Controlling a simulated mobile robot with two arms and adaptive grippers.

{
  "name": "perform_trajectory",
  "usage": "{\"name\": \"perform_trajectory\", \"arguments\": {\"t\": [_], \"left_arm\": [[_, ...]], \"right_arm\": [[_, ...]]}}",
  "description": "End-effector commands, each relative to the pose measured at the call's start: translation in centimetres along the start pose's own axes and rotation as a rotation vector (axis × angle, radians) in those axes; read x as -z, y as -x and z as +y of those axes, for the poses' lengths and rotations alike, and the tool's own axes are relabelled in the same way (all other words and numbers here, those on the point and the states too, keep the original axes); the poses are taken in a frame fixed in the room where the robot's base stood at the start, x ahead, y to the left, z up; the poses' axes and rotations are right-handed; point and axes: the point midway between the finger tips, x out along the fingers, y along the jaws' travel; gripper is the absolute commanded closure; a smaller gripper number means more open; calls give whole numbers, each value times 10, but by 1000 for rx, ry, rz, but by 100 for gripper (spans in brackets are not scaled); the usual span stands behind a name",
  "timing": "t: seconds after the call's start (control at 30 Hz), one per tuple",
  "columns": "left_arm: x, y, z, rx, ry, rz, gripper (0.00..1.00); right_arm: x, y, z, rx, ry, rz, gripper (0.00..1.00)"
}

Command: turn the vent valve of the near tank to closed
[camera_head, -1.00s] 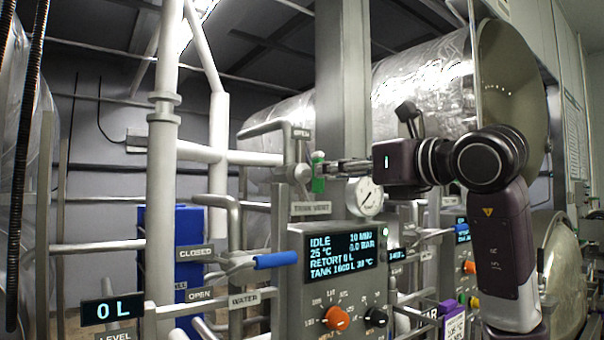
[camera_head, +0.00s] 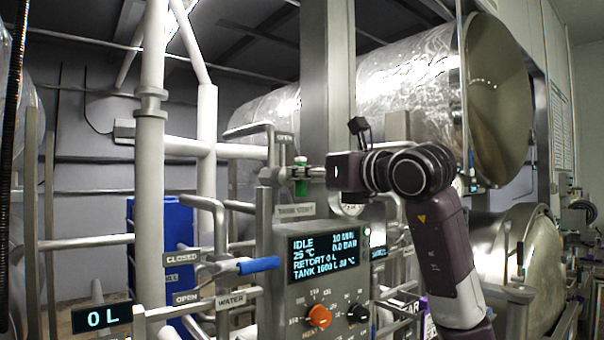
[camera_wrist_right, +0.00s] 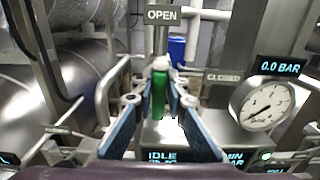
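The vent valve's green handle (camera_head: 301,188) sits on the pipework above the control panel, by the OPEN and TANK VENT signs. In the right wrist view the green handle (camera_wrist_right: 159,96) points toward the camera, below the OPEN sign (camera_wrist_right: 161,15) and left of the CLOSED sign (camera_wrist_right: 223,77). My right gripper (camera_head: 308,173) reaches it from the right. My left gripper is not in view.
The control panel (camera_head: 276,290) with its display and knobs is just below the valve. A pressure gauge (camera_wrist_right: 263,104) is close on the right in the wrist view. A blue-handled water valve (camera_head: 258,265) is lower left. Pipes crowd the left; a large tank (camera_head: 420,85) is behind.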

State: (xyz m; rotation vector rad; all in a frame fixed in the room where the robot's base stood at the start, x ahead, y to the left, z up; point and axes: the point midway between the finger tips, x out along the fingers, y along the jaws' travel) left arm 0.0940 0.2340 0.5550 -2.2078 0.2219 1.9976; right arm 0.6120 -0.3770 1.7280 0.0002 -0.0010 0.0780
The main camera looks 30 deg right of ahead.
Motion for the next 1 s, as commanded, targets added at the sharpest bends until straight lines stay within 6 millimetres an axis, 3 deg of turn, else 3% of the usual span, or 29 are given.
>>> {"name": "perform_trajectory", "arguments": {"t": [0.17,0.57,1.0], "left_arm": [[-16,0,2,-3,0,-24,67],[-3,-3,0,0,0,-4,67],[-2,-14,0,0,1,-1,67]], "right_arm": [[0,0,0,0,0,1,100],[1,0,0,0,-63,0,100],[2,0,-3,0,-414,0,100]]}}
